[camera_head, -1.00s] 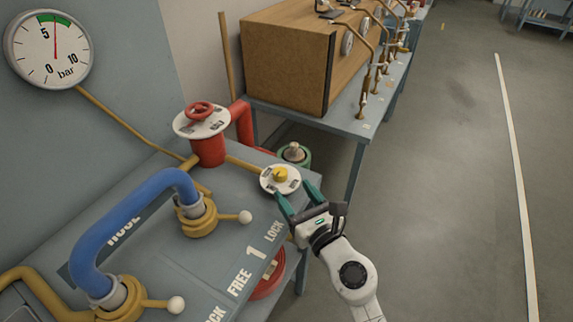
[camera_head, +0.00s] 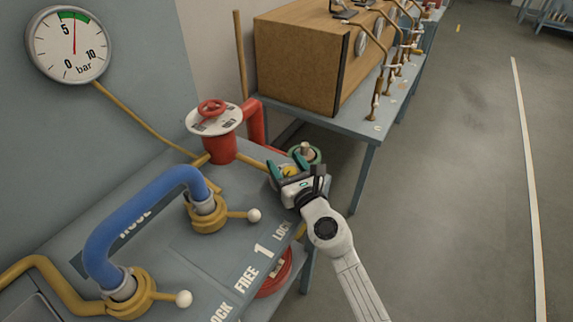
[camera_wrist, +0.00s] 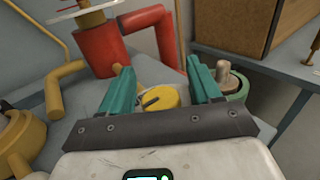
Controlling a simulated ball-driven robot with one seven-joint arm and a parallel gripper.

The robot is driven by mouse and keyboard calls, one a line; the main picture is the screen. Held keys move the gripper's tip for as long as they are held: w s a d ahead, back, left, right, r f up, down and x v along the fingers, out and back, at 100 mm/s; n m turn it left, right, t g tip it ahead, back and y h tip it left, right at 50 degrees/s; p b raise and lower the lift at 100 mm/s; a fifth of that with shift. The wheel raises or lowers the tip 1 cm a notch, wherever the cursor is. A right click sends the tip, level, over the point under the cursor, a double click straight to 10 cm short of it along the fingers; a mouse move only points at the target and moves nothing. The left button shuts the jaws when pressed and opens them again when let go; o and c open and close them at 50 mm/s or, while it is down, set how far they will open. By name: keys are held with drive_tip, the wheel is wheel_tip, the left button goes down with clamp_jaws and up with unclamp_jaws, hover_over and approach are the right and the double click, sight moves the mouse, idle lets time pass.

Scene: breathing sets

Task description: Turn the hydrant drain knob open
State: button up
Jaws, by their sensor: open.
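The drain knob (camera_wrist: 160,97) is a small yellow round knob with a dark pointer mark, near the right end of the grey bench. It also shows in the head view (camera_head: 290,171), partly covered by my gripper. My gripper (camera_wrist: 165,75) is open, with one green finger on either side of the knob. A gap shows between the knob and each finger in the wrist view, and I cannot tell whether either touches. The white dial plate under the knob is mostly hidden by my gripper.
A red hydrant (camera_head: 221,148) with a red handwheel (camera_head: 212,108) stands behind left. A blue hose (camera_head: 135,215) joins two yellow couplings with white-tipped levers. A gauge (camera_head: 68,45) hangs on the wall. A green-rimmed fitting (camera_wrist: 232,85) sits right of the fingers. Open floor lies right.

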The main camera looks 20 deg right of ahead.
drive_tip(key=shift+c, duration=0.2)
drive_tip(key=c, duration=0.9)
